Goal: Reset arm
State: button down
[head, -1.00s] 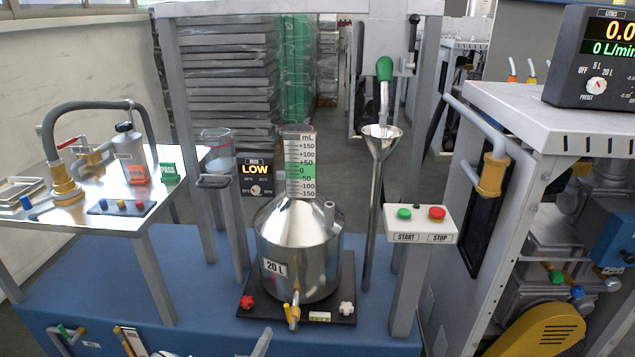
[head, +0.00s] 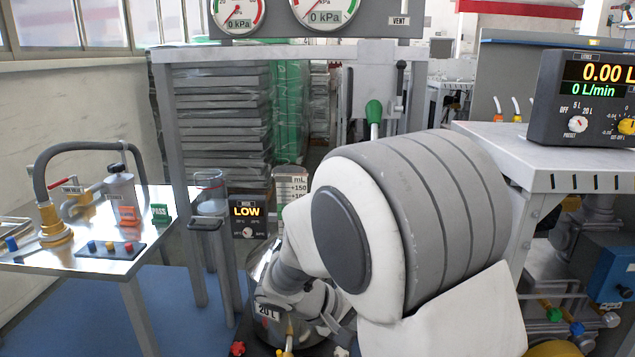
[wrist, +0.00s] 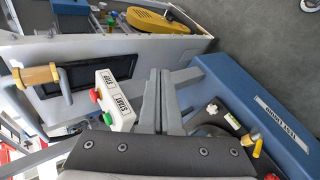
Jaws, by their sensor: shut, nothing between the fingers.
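My arm fills the middle and right of the head view and hides most of the stand behind it. My gripper shows in the wrist view (wrist: 161,105), its two fingers shut together with nothing between them. It points towards the START/STOP button box (wrist: 114,98) and the grey stand post, but I cannot tell how far off they are. The steel 20 L vessel (head: 262,310) stands partly hidden behind my arm in the head view. Its mL scale neck (head: 291,183) shows just above the arm.
A side table (head: 100,265) with a hose, a bottle (head: 122,190) and a green PASS sign (head: 160,213) stands at the left. A LITRES display (head: 590,100) sits on the right cabinet. A LOW display (head: 246,212) hangs near a glass jar (head: 211,190). Pressure gauges are above.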

jog(key=s+d+r+m+t+y, duration=0.1)
jog(key=s+d+r+m+y, duration=0.1)
jog(key=s+r+y, duration=0.55)
jog(key=s+d+r+m+t+y, duration=0.2)
jog(key=s+r, duration=0.3)
jog(key=s, duration=0.6)
notch_tip(320, 180, up, 14)
jog(key=p, duration=1.4)
jog(key=shift+s+a+r, duration=0.2)
jog(key=shift+s+a, duration=0.1)
